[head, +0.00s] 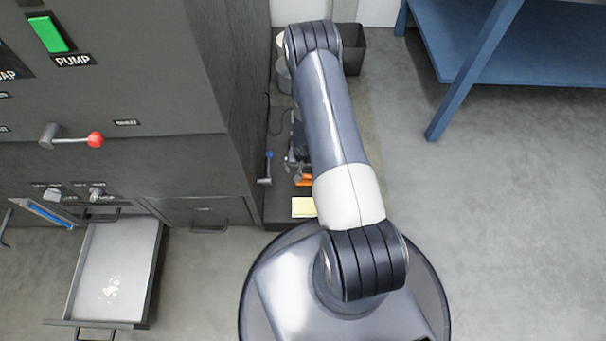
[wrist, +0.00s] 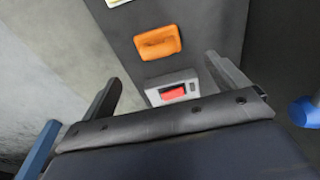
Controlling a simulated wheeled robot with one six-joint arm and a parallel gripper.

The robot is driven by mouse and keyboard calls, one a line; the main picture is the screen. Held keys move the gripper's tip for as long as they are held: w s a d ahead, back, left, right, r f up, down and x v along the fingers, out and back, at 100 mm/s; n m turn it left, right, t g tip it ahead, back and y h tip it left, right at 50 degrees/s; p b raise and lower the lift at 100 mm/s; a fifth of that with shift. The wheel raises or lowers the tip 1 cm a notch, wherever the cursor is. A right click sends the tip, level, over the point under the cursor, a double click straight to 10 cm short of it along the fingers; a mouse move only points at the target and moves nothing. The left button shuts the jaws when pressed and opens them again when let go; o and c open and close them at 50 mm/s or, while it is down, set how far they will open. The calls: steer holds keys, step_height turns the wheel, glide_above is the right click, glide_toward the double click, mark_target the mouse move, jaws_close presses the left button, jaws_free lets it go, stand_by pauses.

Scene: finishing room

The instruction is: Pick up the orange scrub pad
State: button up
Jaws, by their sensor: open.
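The orange scrub pad (wrist: 158,43) lies on a dark surface in the wrist view, near the top middle. In the head view a bit of orange (head: 303,180) shows beside my arm, partly hidden by it. My gripper (wrist: 165,85) is open in the wrist view, its two fingers spread to left and right. The pad appears beyond the fingertips, between their lines, and nothing is held. My gripper is mostly hidden behind my arm in the head view.
A grey device with a red part (wrist: 174,90) lies close to the pad. A dark cabinet with a pulled-out drawer (head: 112,270) stands left. A blue table (head: 480,50) stands right, with clear floor between.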

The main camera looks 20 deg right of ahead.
mark_target(305, 176)
steer(key=f, duration=0.3)
steer(key=f+b, duration=0.1)
steer(key=f, duration=0.2)
steer(key=w+f+b, duration=0.1)
steer(key=f, duration=0.2)
steer(key=shift+d, duration=0.3)
steer(key=shift+c, duration=0.4)
steer(key=c, duration=1.1)
steer(key=shift+r, duration=0.1)
step_height(305, 176, up, 10)
steer(key=p, duration=0.4)
